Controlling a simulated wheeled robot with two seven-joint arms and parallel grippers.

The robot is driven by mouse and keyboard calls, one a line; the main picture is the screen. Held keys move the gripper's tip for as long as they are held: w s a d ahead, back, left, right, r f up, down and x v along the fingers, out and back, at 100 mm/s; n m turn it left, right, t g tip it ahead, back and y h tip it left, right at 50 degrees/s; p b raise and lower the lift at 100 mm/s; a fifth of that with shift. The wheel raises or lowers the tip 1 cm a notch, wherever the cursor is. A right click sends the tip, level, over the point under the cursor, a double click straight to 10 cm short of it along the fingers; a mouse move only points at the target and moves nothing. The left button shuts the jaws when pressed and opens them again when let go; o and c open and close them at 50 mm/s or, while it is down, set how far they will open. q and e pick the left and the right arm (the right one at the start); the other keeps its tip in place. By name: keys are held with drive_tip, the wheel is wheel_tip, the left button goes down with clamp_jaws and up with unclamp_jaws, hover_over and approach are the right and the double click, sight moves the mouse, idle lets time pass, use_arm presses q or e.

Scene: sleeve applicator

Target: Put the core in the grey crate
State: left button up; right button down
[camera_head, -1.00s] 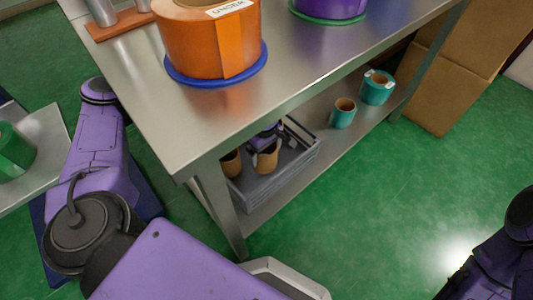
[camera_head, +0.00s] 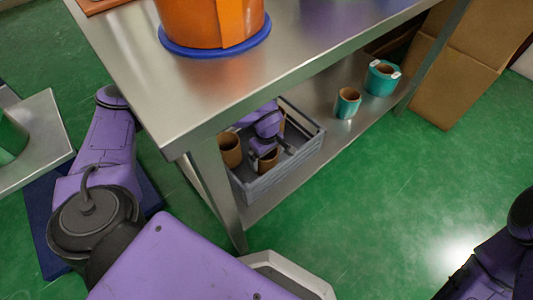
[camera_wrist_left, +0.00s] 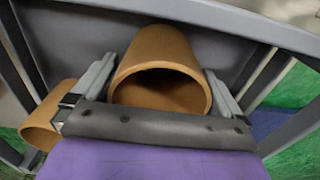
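The grey crate (camera_head: 310,145) stands on the table's lower shelf, and brown cardboard cores are inside it. My left gripper (camera_wrist_left: 162,65) is down in the crate and straddles one upright brown core (camera_wrist_left: 160,50). Its fingers stand on either side of this core, close to the wall, and look spread with narrow gaps. In the head view this core (camera_head: 268,161) is low in the crate, partly hidden by my gripper. Another core (camera_head: 229,149) stands at the left and shows in the wrist view (camera_wrist_left: 42,125). My right gripper is out of the frames.
Two teal rolls, a smaller one (camera_head: 347,104) and a larger one (camera_head: 382,80), stand on the shelf right of the crate. The metal table (camera_head: 310,45) overhangs it, carrying an orange roll (camera_head: 200,22). Cardboard boxes (camera_head: 455,75) stand at the right. Green floor is clear in front.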

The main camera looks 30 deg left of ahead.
use_arm(q)
wheel_tip(320, 180, up, 8)
drive_tip(key=p, duration=0.3)
drive_tip(key=shift+f, duration=0.15)
